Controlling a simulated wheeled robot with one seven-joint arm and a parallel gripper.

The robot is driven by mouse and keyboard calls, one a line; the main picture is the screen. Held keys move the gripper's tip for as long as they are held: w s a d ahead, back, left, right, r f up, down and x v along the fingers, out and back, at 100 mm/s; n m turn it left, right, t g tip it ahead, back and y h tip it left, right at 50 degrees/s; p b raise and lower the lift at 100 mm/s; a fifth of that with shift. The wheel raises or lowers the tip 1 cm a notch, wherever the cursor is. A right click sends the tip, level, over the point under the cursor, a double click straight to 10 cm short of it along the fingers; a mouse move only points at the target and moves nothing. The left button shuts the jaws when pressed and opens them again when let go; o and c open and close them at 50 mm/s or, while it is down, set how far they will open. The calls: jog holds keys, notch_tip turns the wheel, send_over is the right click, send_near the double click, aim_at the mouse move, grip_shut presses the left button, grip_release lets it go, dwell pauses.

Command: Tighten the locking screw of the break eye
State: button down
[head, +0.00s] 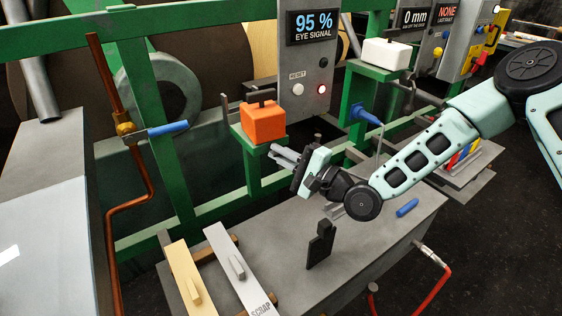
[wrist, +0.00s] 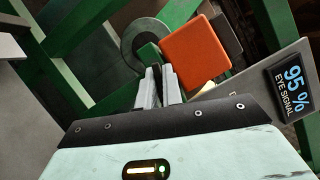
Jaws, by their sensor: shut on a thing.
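The break eye is an orange box (head: 265,124) with a dark handle on top, on a green post. It also shows in the wrist view (wrist: 195,52). My gripper (head: 274,151) is at the box's lower front right side. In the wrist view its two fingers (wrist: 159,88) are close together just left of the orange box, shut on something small. The locking screw is hidden by the fingers; its turn cannot be read. The display (head: 312,25) reads 95 % EYE SIGNAL; it also shows in the wrist view (wrist: 291,88).
A grey panel with a reset button (head: 298,89) and a lit red lamp stands behind. A white box (head: 386,53) stands on another green post to the right. The grey bench (head: 350,255) below holds a black upright piece (head: 320,245) and a blue piece (head: 407,207). Green rails stand at left.

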jog(key=shift+d+m+t+b, duration=0.1)
jog(key=shift+m+t+b, duration=0.25)
jog(key=shift+m, duration=0.35)
jog(key=c, duration=1.6)
grip_release()
jog(key=shift+o, duration=0.2)
jog(key=b+v, duration=0.4)
jog(key=v, duration=1.3)
jog(key=shift+d, duration=0.25)
jog(key=shift+f, duration=0.1)
